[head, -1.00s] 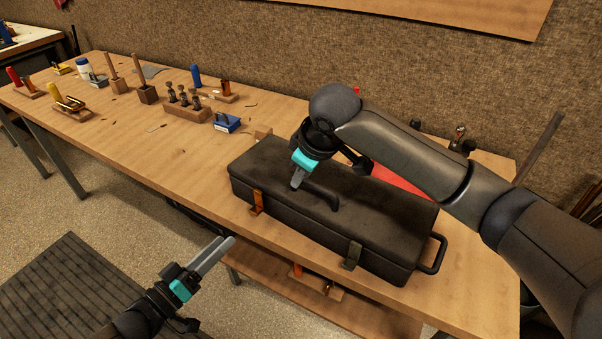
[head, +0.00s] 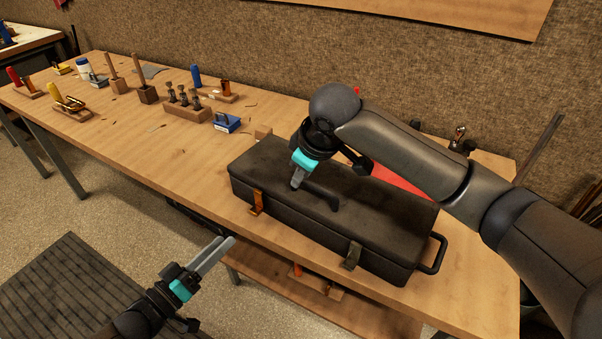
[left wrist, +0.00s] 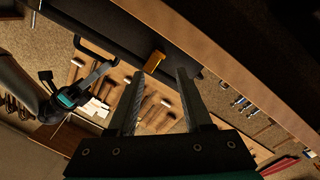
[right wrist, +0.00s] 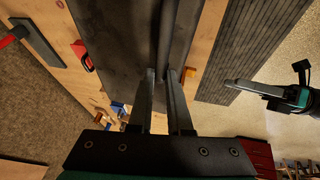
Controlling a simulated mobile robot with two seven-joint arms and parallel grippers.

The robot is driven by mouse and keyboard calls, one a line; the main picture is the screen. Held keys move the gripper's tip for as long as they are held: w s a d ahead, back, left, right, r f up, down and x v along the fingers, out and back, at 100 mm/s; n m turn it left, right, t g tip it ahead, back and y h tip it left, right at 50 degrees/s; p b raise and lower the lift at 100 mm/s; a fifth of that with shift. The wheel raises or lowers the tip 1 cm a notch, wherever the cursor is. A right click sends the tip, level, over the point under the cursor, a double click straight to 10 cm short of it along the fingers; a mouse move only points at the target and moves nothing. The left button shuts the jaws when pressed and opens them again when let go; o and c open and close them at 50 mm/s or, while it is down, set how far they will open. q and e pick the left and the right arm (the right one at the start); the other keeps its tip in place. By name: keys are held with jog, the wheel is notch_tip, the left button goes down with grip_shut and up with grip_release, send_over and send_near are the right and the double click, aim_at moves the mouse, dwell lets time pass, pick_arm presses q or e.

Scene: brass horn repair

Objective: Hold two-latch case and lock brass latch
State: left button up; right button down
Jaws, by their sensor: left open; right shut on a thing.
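The black two-latch case (head: 300,170) lies closed on the wooden bench. A brass latch (head: 256,203) is on its front left, and a dark latch (head: 352,256) on its front right. My right gripper (head: 298,182) is shut on the top handle (head: 322,199). The right wrist view shows the handle (right wrist: 166,40) between its fingers (right wrist: 161,75). My left gripper (head: 226,246) is open and empty in front of the bench, apart from the case. In the left wrist view the brass latch (left wrist: 154,61) lies just beyond its fingertips (left wrist: 168,76). Whether the brass latch is locked, I cannot tell.
A side handle (head: 439,254) sticks out at the case's right end. Tool blocks (head: 187,112) and a small blue box (head: 227,123) stand on the bench left of the case. A red thing (head: 400,185) lies behind the case. A lower shelf (head: 345,307) runs below.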

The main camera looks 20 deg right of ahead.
pick_arm(q)
jog(key=shift+c, duration=0.2)
jog(key=shift+c, duration=0.7)
jog(key=n, duration=0.2)
jog(key=n+t, duration=0.1)
jog(key=shift+w+d+r+y, duration=0.1)
jog(key=shift+w+d+y, duration=0.15)
jog(key=shift+y, duration=0.15)
jog(key=c, duration=0.3)
jog(key=n, duration=0.1)
jog(key=n+t+y, duration=0.1)
jog(key=n, duration=0.1)
jog(key=w+n, duration=0.1)
jog(key=n, duration=0.1)
jog(key=shift+a+r+t+y, duration=0.1)
jog(key=shift+a+t+y, duration=0.2)
jog(key=c, duration=0.3)
jog(key=n, duration=0.2)
jog(key=a+n+y, duration=0.1)
jog(key=n, duration=0.1)
jog(key=n+t+y, duration=0.1)
jog(key=n, duration=0.1)
jog(key=shift+w+a+f, duration=0.2)
jog(key=shift+w+a, duration=0.1)
grip_shut()
